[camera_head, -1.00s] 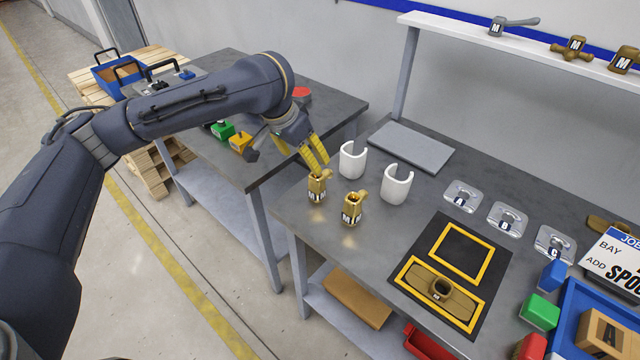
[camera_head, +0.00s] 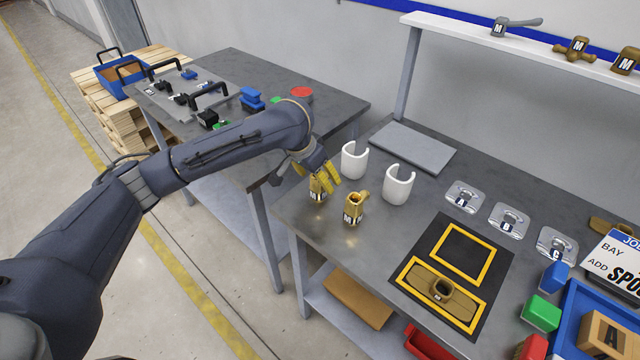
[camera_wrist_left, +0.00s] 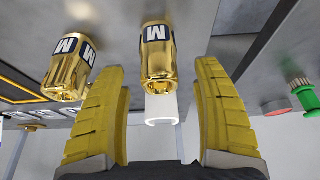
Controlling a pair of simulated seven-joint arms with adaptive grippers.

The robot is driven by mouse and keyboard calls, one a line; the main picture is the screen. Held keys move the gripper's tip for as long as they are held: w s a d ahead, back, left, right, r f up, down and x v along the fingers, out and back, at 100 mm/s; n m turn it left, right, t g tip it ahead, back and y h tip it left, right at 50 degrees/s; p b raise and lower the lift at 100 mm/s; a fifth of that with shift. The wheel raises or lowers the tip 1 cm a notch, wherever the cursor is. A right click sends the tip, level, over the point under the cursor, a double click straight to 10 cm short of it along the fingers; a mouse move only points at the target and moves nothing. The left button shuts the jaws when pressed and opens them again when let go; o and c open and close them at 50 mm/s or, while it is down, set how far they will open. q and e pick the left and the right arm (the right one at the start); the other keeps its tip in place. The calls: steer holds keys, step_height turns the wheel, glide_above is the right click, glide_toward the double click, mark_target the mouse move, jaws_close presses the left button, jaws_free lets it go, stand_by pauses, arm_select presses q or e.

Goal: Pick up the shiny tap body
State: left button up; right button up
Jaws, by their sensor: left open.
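Two shiny gold tap bodies, each with an M label, stand on the near left part of the grey workbench. The left one (camera_head: 318,190) is partly hidden by my left gripper (camera_head: 316,172) in the head view. The right one (camera_head: 353,207) stands clear beside it. In the left wrist view, one tap body (camera_wrist_left: 157,55) lies between the open yellow fingers of the left gripper (camera_wrist_left: 165,115), a little beyond their tips. The other tap body (camera_wrist_left: 70,65) lies outside the left finger. The left gripper is empty. My right gripper is not in view.
Two white open-sided cups (camera_head: 354,160) (camera_head: 398,184) stand just behind the tap bodies. A duller brass part (camera_head: 440,290) lies in a yellow frame on a black mat (camera_head: 425,245). A blue tray (camera_head: 570,318) is at the front right.

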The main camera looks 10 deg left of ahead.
arm_select(q)
steer(key=shift+x, duration=2)
steer(key=shift+o, duration=0.2)
jaws_close()
